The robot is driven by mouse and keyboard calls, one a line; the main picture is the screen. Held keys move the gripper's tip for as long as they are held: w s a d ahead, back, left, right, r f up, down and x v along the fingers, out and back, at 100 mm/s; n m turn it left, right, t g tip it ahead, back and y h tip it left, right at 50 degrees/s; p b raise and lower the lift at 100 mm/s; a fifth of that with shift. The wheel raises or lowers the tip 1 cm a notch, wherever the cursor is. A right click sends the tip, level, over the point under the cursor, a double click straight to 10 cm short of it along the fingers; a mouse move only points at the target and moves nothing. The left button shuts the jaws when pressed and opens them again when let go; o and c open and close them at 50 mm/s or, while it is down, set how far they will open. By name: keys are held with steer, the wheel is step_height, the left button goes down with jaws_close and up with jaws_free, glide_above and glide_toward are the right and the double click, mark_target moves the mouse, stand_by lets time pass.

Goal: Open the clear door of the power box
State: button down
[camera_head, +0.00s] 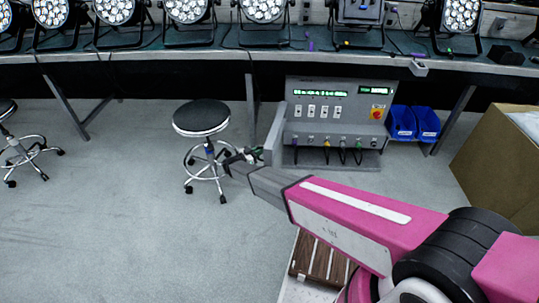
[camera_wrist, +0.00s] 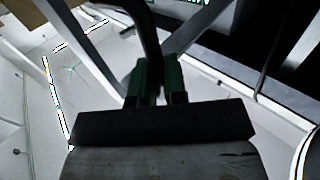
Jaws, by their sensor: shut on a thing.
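The grey power box (camera_head: 335,108) stands below the long bench, with green displays, a row of white switches and a red-and-yellow switch on its face. Its clear door (camera_head: 275,134) shows as a narrow pale panel at the box's left side, swung outward from the face. My gripper (camera_head: 244,156) is at the outer edge of this door. In the wrist view my gripper (camera_wrist: 158,80) has its two dark green fingers shut on a dark curved bar (camera_wrist: 148,30), which looks like the door's handle. The exact contact is hard to see.
A round black stool (camera_head: 202,116) stands just left of my gripper. Blue bins (camera_head: 414,123) and a large cardboard box (camera_head: 500,160) are to the right. Par cans (camera_head: 263,10) line the bench (camera_head: 180,66) above.

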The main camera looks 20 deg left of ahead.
steer(key=shift+w+a, duration=0.2)
steer(key=shift+a, duration=0.8)
steer(key=shift+w+a, duration=0.15)
steer(key=shift+a, duration=0.8)
steer(key=c, duration=1.2)
jaws_free()
steer(key=v, duration=1)
steer(key=shift+s+a, duration=0.15)
steer(key=shift+s, duration=0.25)
